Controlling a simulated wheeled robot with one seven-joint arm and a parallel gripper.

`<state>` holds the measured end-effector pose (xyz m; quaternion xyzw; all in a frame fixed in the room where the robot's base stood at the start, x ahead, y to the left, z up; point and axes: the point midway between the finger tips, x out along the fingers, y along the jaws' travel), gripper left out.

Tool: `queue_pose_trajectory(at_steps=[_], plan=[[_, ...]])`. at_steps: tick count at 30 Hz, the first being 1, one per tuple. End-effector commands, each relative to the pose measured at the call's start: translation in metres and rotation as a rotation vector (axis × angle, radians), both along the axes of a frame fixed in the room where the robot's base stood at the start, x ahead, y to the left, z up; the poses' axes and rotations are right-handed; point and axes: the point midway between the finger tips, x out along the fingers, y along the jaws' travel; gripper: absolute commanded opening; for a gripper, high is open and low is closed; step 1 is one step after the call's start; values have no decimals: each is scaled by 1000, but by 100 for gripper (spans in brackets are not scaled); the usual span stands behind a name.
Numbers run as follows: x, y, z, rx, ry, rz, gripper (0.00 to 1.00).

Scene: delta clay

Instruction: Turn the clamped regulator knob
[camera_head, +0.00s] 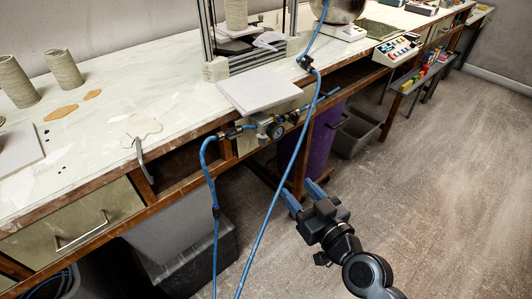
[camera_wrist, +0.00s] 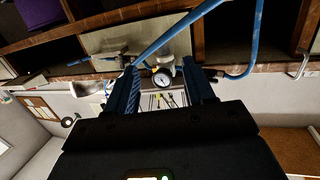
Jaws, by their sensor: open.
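The regulator (camera_head: 273,130) is fixed at the front edge of the workbench (camera_head: 185,188), with blue hose on both sides. Its round white gauge (camera_wrist: 162,78) shows in the wrist view, between my fingers in the picture. The knob is too small and dark to tell apart from the regulator body. My gripper (camera_head: 303,195) is open and empty, over the floor in front of the bench, below and right of the regulator in the head view. Its two blue fingers also frame the regulator in the wrist view (camera_wrist: 161,68). They are apart from it.
A blue hose (camera_head: 270,206) hangs across the view between bench and gripper. A pale slab (camera_head: 260,90) lies on the bench above the regulator. A purple bin (camera_head: 322,142) and a grey bin (camera_head: 356,134) stand beneath. The floor at right is clear.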

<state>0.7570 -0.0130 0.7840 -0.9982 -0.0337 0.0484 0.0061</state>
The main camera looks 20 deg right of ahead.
Motion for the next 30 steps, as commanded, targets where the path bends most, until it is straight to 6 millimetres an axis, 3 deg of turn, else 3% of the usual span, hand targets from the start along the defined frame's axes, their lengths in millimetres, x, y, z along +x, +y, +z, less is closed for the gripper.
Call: queue_pose_trajectory(at_steps=[1,6,14,24,30], plan=[[24,-1,-3,0,-24,14,53],[71,-1,7,-2,-75,53,53],[98,1,17,-4,-100,73,53],[146,8,17,-5,-98,73,53],[164,10,16,-4,-98,73,53]])
